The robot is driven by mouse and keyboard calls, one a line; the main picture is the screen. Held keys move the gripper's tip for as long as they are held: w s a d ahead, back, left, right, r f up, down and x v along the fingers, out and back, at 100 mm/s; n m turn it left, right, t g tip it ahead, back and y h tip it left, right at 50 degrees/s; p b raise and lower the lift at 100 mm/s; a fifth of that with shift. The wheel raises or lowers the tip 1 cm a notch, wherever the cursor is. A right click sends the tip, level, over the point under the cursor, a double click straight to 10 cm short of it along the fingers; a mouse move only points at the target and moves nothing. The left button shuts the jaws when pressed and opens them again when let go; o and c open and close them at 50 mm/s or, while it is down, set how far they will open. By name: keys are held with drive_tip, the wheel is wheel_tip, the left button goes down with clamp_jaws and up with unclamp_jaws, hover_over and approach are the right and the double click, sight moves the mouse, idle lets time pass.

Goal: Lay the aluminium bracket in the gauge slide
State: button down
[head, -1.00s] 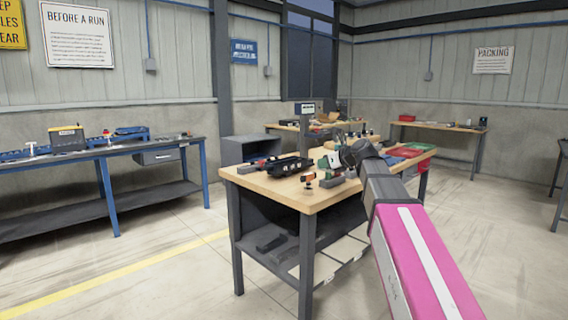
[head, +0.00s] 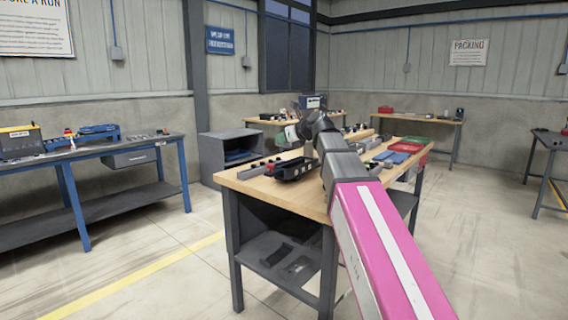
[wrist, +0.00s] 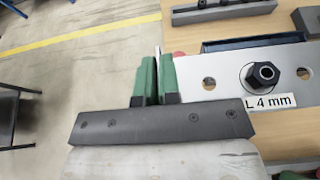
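My gripper (wrist: 158,82) has green fingers close together in the wrist view, with a thin pale metal edge (wrist: 157,52) standing between them. This looks like the aluminium bracket seen edge-on; most of it is hidden by the fingers. To the right lies a pale plate (wrist: 225,88) with holes, a dark hex nut (wrist: 262,75) and a label reading "L 4 mm". I cannot tell whether this plate belongs to the gauge slide. In the head view, my arm reaches over the wooden bench (head: 262,190) and hides much of its middle. I cannot pick out the gauge slide there.
A long black fixture (head: 292,169) stands on the bench's left part. Blue pieces (head: 398,156) and red and green trays (head: 416,144) are at its right. A grey bar (wrist: 222,12) lies beyond the plate. Floor is open left of the bench.

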drive_tip(key=shift+w+a+f, duration=0.15)
drive_tip(key=shift+w+f, duration=1.7)
drive_tip(key=shift+w, duration=0.15)
drive_tip(key=shift+w+a+f, duration=0.2)
drive_tip(key=shift+w+f, duration=1.6)
drive_tip(key=shift+w, duration=0.2)
drive_tip(key=shift+w+a+f, duration=0.15)
drive_tip(key=shift+w+f, duration=1.7)
drive_tip(key=shift+w, duration=0.15)
drive_tip(key=shift+f, duration=0.65)
drive_tip(key=c, duration=1.3)
unclamp_jaws()
drive_tip(key=shift+r, duration=0.15)
drive_tip(key=shift+r, duration=0.3)
drive_tip(key=v, duration=1.2)
drive_tip(key=shift+r, duration=0.3)
